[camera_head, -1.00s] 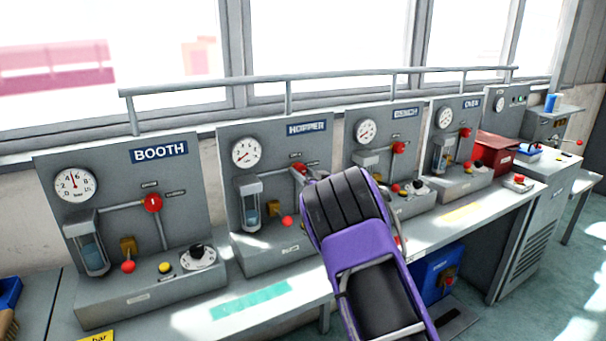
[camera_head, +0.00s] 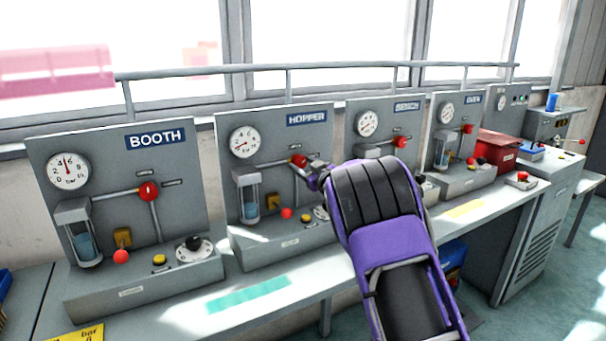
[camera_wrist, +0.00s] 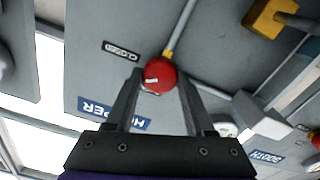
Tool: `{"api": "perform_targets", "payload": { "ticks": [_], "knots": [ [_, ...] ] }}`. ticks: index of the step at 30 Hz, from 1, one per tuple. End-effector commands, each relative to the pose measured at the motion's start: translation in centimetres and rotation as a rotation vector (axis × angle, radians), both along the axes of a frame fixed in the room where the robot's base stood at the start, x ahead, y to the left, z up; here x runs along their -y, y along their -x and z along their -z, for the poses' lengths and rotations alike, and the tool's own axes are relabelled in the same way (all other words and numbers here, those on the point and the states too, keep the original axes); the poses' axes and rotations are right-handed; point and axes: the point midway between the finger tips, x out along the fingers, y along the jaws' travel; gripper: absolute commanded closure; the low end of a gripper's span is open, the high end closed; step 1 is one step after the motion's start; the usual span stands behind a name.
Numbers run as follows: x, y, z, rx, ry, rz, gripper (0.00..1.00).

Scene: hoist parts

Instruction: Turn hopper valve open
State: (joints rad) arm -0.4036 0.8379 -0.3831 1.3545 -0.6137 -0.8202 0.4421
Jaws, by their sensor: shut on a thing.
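The HOPPER panel (camera_head: 225,135) is a grey upright board, second from the left. Its valve (camera_head: 299,160) has a round red knob where a horizontal pipe meets one running down. My gripper (camera_head: 312,172) reaches it from the right. In the wrist view the red knob (camera_wrist: 159,76), with a small white mark, sits between the fingertips of my gripper (camera_wrist: 160,78), which is shut on it. A CLOSED label (camera_wrist: 121,51) is beside the knob. The valve's exact turn angle is hard to make out.
The BOOTH panel (camera_head: 55,135) with its red valve (camera_head: 148,191) stands to the left. More panels and a red box (camera_head: 497,150) are to the right. A rail (camera_head: 220,74) runs above the panels. The bench front has free room around a green strip (camera_head: 248,295).

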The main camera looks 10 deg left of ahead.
Motion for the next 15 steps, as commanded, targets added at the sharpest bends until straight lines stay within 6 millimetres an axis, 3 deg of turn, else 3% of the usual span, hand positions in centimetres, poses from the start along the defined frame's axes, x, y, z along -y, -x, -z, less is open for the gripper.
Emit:
{"api": "perform_targets", "payload": {
  "ticks": [15],
  "knots": [
    [-0.01,0.02,0.04,0.272,0.405,0.001,1.0]
  ]
}}
